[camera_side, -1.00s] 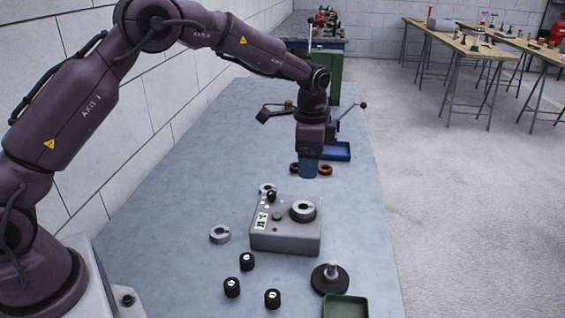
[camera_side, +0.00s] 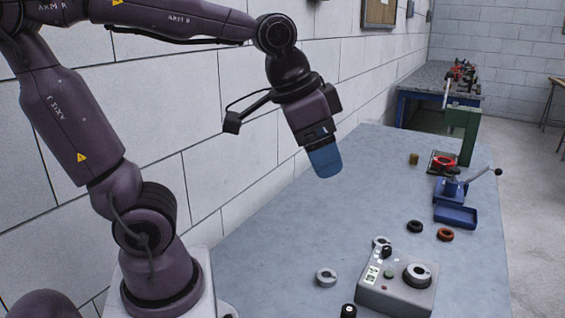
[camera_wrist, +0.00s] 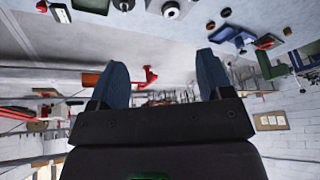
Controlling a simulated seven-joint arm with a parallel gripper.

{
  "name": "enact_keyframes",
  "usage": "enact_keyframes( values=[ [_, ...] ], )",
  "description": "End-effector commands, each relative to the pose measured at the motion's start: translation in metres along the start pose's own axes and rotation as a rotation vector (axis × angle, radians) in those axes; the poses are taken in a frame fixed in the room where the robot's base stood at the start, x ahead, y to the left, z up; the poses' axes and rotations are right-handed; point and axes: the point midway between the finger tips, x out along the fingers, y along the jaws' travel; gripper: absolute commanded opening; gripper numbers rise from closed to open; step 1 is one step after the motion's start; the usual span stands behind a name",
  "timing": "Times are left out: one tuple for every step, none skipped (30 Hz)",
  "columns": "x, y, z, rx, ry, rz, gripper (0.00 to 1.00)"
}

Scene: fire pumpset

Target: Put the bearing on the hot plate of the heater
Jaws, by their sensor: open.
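The heater (camera_side: 388,293), a grey box with a black knob and a green button, stands on the bench at the lower right of the side view. A grey ring (camera_side: 418,272) sits on its top; I cannot tell whether this is the hot plate alone or a bearing on it. Either could be the bearing. My gripper (camera_side: 323,172) is high above the bench, tilted, left of and well above the heater. In the wrist view its blue fingers (camera_wrist: 162,75) are apart with nothing between them.
A black ring (camera_side: 414,227) and an orange ring (camera_side: 445,235) lie behind the heater. A blue lever press (camera_side: 450,190) with a blue tray (camera_side: 456,216) stands farther back. A block wall (camera_side: 220,130) runs along the left. The bench middle is clear.

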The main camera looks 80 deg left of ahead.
Motion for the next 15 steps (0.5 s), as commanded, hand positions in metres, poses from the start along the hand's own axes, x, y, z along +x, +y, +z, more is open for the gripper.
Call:
enact_keyframes(
  values=[
    [-0.005, 0.002, 0.016, -0.033, 0.027, -0.002, 0.73],
    [-0.006, 0.004, 0.024, -0.052, 0.038, -0.002, 0.73],
    [-0.007, 0.005, 0.033, -0.075, 0.052, -0.002, 0.73],
    [-0.007, 0.006, 0.038, -0.091, 0.061, -0.001, 0.73],
    [-0.007, 0.006, 0.043, -0.103, 0.068, -0.001, 0.73],
    [-0.007, 0.007, 0.048, -0.118, 0.076, 0.0, 0.73],
    [-0.007, 0.008, 0.052, -0.126, 0.081, 0.0, 0.73],
    [-0.006, 0.008, 0.054, -0.132, 0.084, 0.0, 0.73],
    [-0.006, 0.008, 0.056, -0.138, 0.087, 0.0, 0.73],
    [-0.006, 0.008, 0.057, -0.141, 0.088, 0.001, 0.73],
    [-0.006, 0.009, 0.058, -0.143, 0.088, 0.001, 0.73],
    [-0.006, 0.009, 0.058, -0.144, 0.088, 0.001, 0.73],
    [-0.006, 0.009, 0.058, -0.144, 0.088, 0.001, 0.73],
    [-0.006, 0.008, 0.058, -0.144, 0.088, 0.001, 0.73],
    [-0.006, 0.008, 0.058, -0.143, 0.088, 0.001, 0.73]
  ],
)
